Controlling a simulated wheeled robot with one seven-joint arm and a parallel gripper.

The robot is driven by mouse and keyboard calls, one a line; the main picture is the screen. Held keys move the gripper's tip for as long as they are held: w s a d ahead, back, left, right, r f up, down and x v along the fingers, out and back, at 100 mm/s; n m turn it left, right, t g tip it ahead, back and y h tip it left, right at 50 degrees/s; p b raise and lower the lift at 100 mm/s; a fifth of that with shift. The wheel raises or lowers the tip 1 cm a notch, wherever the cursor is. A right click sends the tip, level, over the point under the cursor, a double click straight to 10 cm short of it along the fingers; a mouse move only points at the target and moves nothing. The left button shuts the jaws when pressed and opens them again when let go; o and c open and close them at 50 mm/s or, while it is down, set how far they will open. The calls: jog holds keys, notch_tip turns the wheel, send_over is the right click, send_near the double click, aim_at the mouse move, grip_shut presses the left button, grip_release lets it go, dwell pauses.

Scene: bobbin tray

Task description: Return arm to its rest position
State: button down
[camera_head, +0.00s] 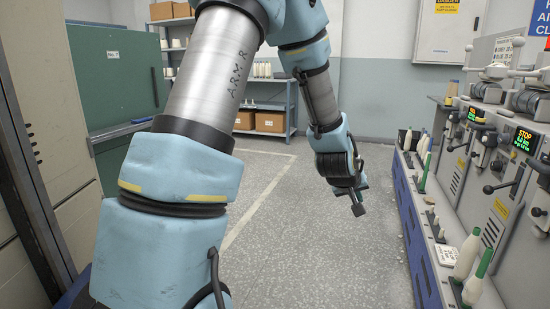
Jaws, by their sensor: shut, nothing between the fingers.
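My arm, blue and grey, rises from the lower left, bends at the top of the picture and hangs down near the middle. My gripper (359,205) is at its lower end, small and dark, pointing down over the open floor. It is shut with nothing visible in it. It is apart from the machine on the right and touches nothing.
A machine (503,190) with levers and a lit display (524,141) runs along the right. White bobbins with green tops (483,263) stand on its ledge. A green cabinet (115,85) and a shelf with boxes (270,121) stand behind. The middle floor (310,250) is clear.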

jog(key=s+a+r+g+y, duration=0.1)
jog(key=s+a+g+y, duration=0.35)
jog(key=a, duration=1.05)
jog(key=s+a+g+y, duration=0.1)
jog(key=s+a, duration=0.7)
jog(key=a, duration=0.8)
notch_tip(320, 180, up, 16)
jog(key=p, duration=1.5)
jog(key=shift+s+p, duration=0.35)
jog(key=shift+s, duration=0.1)
